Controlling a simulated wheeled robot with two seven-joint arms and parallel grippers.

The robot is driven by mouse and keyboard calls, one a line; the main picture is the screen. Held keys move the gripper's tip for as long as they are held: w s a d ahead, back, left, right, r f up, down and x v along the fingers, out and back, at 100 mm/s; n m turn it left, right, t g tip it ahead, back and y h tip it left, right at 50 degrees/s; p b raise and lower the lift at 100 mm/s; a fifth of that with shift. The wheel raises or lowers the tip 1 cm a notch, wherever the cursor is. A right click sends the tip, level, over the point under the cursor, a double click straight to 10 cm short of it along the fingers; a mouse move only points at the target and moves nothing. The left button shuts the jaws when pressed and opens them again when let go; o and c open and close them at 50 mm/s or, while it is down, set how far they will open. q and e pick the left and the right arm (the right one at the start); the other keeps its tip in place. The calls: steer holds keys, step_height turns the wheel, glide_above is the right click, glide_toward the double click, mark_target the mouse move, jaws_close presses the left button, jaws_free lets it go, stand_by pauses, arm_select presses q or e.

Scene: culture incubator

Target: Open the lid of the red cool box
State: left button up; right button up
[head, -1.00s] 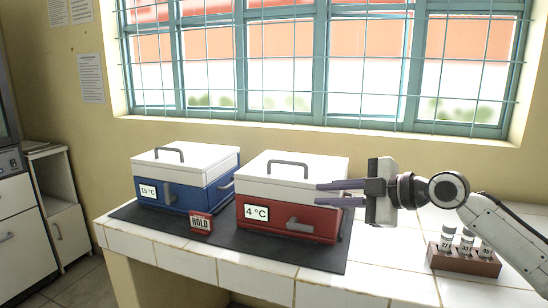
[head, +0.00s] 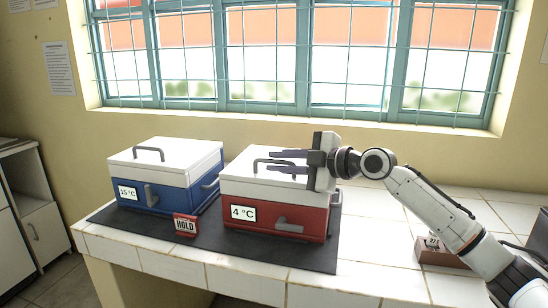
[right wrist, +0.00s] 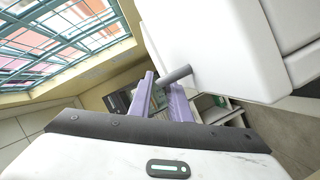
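The red cool box (head: 310,218) stands on a dark mat, with a "4 °C" label and a grey latch (head: 289,225) on its front. Its white lid (head: 240,182) is shut. A grey handle (head: 257,162) stands on top of the lid, and part of it also shows in the right wrist view (right wrist: 176,76). My right gripper (head: 269,161) is at the handle from the right, its two fingers apart, one above the other in the head view. The handle appears to lie between or just by the fingertips; contact is unclear. My left gripper is out of view.
A blue cool box (head: 165,197) labelled "15 °C" stands close on the left. A red "HOLD" sign (head: 185,225) sits on the dark mat (head: 260,252). A brown tube rack (head: 432,256) is at the right, partly behind my arm. The barred window is behind.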

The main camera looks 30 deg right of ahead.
steer(key=shift+x, duration=0.9)
jaws_close()
steer(key=shift+r, duration=0.1)
